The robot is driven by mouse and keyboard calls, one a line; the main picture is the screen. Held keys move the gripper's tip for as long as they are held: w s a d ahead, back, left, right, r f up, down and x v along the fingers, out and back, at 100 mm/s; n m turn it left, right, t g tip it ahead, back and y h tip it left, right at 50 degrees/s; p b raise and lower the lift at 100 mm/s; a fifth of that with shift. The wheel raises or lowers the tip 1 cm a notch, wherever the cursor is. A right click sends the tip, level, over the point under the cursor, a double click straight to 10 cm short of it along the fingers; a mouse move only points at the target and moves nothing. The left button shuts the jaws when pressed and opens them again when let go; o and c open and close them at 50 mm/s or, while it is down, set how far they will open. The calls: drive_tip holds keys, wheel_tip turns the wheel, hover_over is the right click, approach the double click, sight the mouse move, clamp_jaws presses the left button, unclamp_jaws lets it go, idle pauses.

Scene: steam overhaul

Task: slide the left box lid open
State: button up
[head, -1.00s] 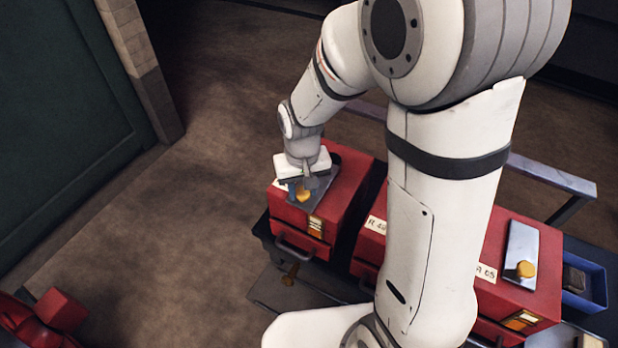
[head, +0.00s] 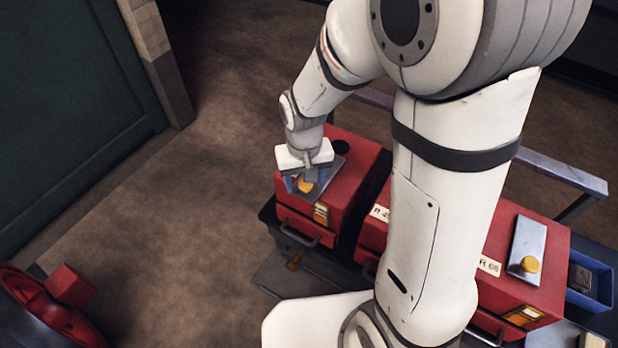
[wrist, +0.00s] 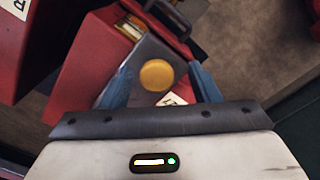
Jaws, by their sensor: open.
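The left box (head: 355,178) is red, with a handle on its front. Its grey metal lid (head: 329,178) lies on top and bears a round yellow knob (head: 305,186). A dark opening (head: 340,147) shows in the box top beyond the lid's back end. My gripper (head: 305,181) is over the lid's front part, pointing down. In the wrist view my gripper (wrist: 164,85) is open, with one blue finger on each side of the knob (wrist: 157,75) and a gap to each. The lid (wrist: 150,50) shows under the knob there.
To the right is another red box (head: 502,283) with a closed-looking grey lid and yellow knob. A blue bin (head: 589,280) stands beyond it. A rail (head: 565,173) runs behind. Red parts (head: 55,305) are at lower left. Floor left of the boxes is clear.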

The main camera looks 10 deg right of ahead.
wheel_tip(320, 180, up, 8)
drive_tip(key=shift+f, duration=0.1)
idle(0.4)
drive_tip(key=s+d+r+t, duration=0.1)
drive_tip(key=s+d+r, duration=0.2)
drive_tip(key=s+d, duration=0.2)
drive_tip(key=s+d+r+m+t, duration=0.1)
drive_tip(key=s+d+r, duration=0.2)
drive_tip(key=s+d, duration=0.2)
drive_tip(key=shift+d+r+t, duration=0.25)
drive_tip(key=shift+d+t, duration=0.1)
drive_tip(key=shift+t, duration=0.05)
